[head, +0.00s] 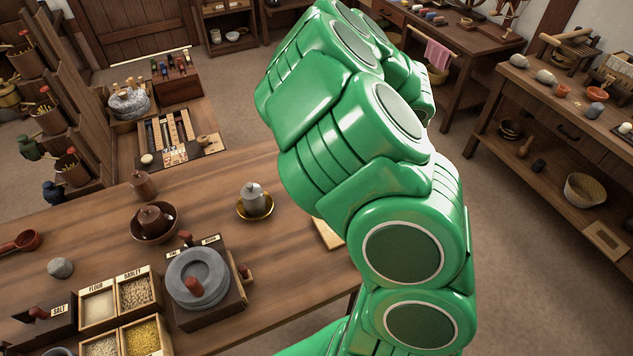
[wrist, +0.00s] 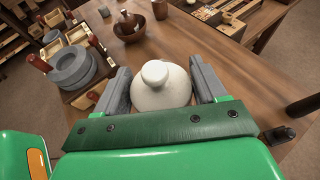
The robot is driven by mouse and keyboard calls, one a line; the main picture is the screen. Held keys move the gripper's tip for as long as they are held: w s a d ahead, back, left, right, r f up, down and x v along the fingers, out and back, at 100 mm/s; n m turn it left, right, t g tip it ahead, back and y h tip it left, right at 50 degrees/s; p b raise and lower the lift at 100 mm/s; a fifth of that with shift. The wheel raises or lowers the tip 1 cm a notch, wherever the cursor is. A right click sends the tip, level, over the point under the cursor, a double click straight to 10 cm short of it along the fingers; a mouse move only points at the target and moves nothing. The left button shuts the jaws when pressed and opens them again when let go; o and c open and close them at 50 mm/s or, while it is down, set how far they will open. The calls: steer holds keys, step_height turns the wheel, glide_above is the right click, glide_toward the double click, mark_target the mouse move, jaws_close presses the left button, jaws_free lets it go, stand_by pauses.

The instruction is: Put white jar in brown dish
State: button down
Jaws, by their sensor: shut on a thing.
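The white jar (wrist: 163,92), round with a knobbed lid, is between the two grey fingers of my gripper (wrist: 162,88) in the wrist view. My gripper is shut on it. In the head view my green arm hides both the gripper and this jar. The brown dish (head: 141,232) is a round bowl on the left part of the table with a brown lidded jar (head: 152,218) in it. The dish shows beyond the held jar in the wrist view (wrist: 131,32), apart from it.
A pale grey jar (head: 253,197) stands in a yellow dish (head: 256,215) on the table. A stone quern (head: 187,268) and grain boxes (head: 98,308) fill the front. Another brown jar (head: 143,185) stands behind the bowl. Bare wood lies between bowl and yellow dish.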

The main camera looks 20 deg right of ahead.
steer(key=s+d+r, duration=0.3)
steer(key=s+d, duration=0.1)
steer(key=s, duration=0.3)
steer(key=shift+w+d+f, duration=0.6)
steer(key=shift+w+f, duration=1.65)
steer(key=shift+f, duration=0.85)
steer(key=shift+w+d+f, duration=0.65)
steer(key=shift+w+f, duration=1.65)
steer(key=shift+f, duration=0.8)
steer(key=shift+w+d+f, duration=0.6)
steer(key=shift+w+f, duration=1.65)
steer(key=shift+f, duration=0.85)
steer(key=shift+c, duration=0.4)
jaws_free()
steer(key=shift+f, duration=0.1)
